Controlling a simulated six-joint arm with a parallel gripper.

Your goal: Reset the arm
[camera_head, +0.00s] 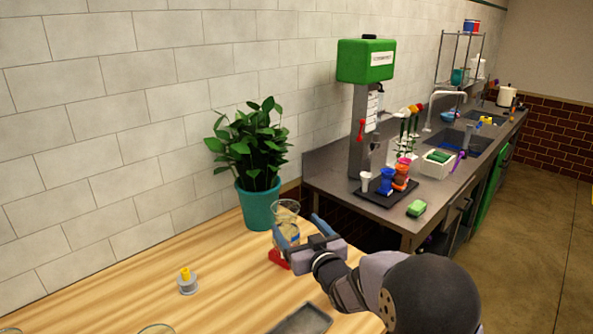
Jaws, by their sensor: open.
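My arm reaches in from the bottom right over the wooden table (130,290). My gripper (296,224) is open near the table's far right end. A clear glass vessel (286,210) with something yellowish low in it shows at the fingers. I cannot tell whether the fingers touch it or stand in front of it. A red object (278,259) sits on the table just below the gripper, partly hidden by it.
A plant in a teal pot (259,205) stands behind my gripper. A small grey piece with a yellow top (187,281) and a dark grey tray (302,320) are on the table. A steel counter (345,190) holds a green-topped machine (366,60), cups and flowers. The table's left part is mostly clear.

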